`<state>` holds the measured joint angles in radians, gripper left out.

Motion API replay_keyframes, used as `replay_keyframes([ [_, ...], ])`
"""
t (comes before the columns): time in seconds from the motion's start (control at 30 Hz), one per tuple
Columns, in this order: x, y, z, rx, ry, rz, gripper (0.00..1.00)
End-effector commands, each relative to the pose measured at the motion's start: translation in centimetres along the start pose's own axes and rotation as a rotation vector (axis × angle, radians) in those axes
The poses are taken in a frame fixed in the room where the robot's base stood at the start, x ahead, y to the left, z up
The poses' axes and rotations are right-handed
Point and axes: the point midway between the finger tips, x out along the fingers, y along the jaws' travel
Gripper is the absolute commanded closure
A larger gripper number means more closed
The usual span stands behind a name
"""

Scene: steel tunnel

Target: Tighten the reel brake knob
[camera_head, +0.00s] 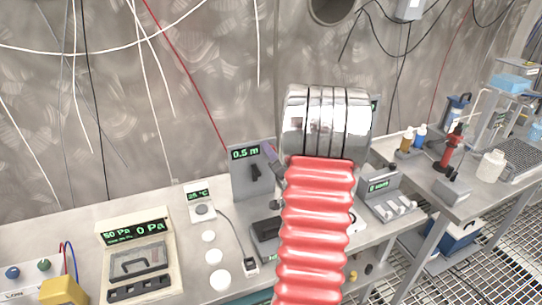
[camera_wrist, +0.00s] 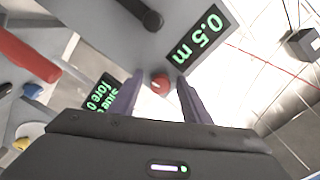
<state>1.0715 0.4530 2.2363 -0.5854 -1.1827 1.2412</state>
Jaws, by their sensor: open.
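In the wrist view a small round red knob (camera_wrist: 160,83) shows between the fingertips of my gripper (camera_wrist: 161,93). My gripper is open, with one purple finger on each side of the knob; I cannot tell whether they touch it. The knob sits by a grey panel (camera_wrist: 188,18) with a green "0.5 m" display (camera_wrist: 198,39) and a black handle (camera_wrist: 143,13). In the head view the same upright panel (camera_head: 240,190) shows its display (camera_head: 245,154) and black handle (camera_head: 255,172). My red arm hides its right side, and the knob is not visible there.
A grey bench (camera_head: 185,262) carries a pressure meter (camera_head: 137,262), a 25 °C unit (camera_head: 200,205) and several white discs (camera_head: 220,280). Another device (camera_head: 392,203) stands right of my arm. A red tool stand (camera_head: 450,150) and bottles are farther right. Cables hang along the wall.

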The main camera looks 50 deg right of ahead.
Motion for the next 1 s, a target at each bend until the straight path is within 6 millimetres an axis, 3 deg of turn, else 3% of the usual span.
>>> replay_keyframes([
  [0.27,-1.7,0.0,-0.1,0.0,0.002,-0.001,0.57],
  [0.8,-10.8,0.1,0.0,0.0,0.002,0.003,0.57],
  [1.0,-13.1,0.1,0.1,0.001,0.001,0.002,0.57],
])
